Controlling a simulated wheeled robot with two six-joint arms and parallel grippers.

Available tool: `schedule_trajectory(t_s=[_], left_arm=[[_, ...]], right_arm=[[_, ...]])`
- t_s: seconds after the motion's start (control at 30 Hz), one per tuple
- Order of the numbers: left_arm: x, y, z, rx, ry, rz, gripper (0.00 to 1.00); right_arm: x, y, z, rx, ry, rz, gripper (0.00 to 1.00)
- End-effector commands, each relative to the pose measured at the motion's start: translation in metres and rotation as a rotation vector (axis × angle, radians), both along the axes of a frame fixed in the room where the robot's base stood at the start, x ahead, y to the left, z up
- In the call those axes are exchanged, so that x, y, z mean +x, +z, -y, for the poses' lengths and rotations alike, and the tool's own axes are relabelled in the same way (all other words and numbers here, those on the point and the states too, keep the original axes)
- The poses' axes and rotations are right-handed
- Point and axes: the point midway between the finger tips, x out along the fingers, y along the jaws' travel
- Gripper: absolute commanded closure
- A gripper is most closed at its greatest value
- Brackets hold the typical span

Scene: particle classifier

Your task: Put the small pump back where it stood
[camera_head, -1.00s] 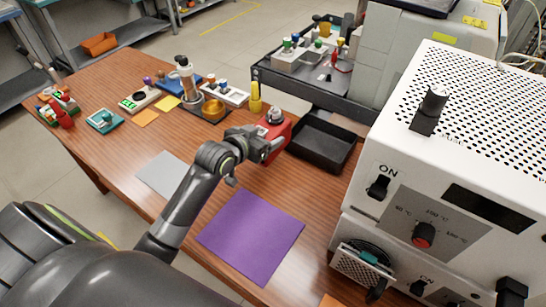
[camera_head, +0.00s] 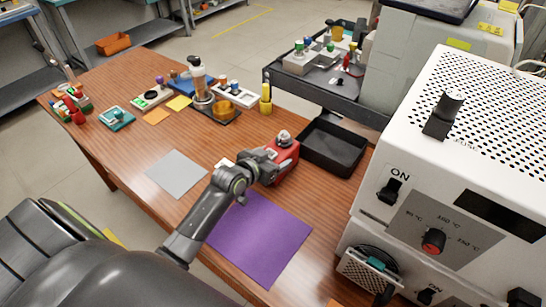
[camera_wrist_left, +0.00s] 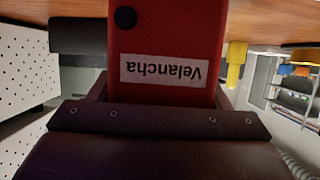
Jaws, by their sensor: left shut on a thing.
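The small pump is a red block (camera_head: 284,163) with a grey knob on top, between the purple mat (camera_head: 258,242) and the black tray. My left gripper (camera_head: 270,162) is shut on it from the left. In the left wrist view the red pump (camera_wrist_left: 165,35) fills the middle, between the dark jaws (camera_wrist_left: 160,110), with an upside-down "Velancha" label. I cannot tell whether its underside touches the table. My right gripper is not in view.
An empty black tray (camera_head: 335,147) lies behind the pump. A yellow bottle (camera_head: 266,99) stands further back. A grey mat (camera_head: 176,174) lies left of my arm. A large white instrument (camera_head: 440,180) blocks the right side. Small apparatus (camera_head: 200,88) crowds the back left.

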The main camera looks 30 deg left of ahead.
Motion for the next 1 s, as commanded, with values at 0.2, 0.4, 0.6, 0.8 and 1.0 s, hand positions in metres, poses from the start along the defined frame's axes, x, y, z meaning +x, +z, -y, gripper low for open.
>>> schedule_trajectory(t_s=[0.2, 0.4, 0.6, 0.8, 1.0], left_arm=[[0.000, -0.001, 0.000, 0.000, 0.000, -0.001, 0.07], [0.000, -0.001, 0.000, 0.000, 0.000, -0.001, 0.07], [-0.006, 0.003, -0.001, 0.002, 0.001, -0.002, 0.07], [-0.034, 0.015, -0.005, 0.002, 0.000, -0.002, 0.07], [-0.070, 0.030, -0.010, 0.002, -0.001, -0.002, 0.07]], right_arm=[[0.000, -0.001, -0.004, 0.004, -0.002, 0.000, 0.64], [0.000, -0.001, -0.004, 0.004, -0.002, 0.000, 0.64], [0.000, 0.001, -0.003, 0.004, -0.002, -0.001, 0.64], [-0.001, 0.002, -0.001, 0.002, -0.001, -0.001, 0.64], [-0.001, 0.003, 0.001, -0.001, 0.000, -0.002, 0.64]])
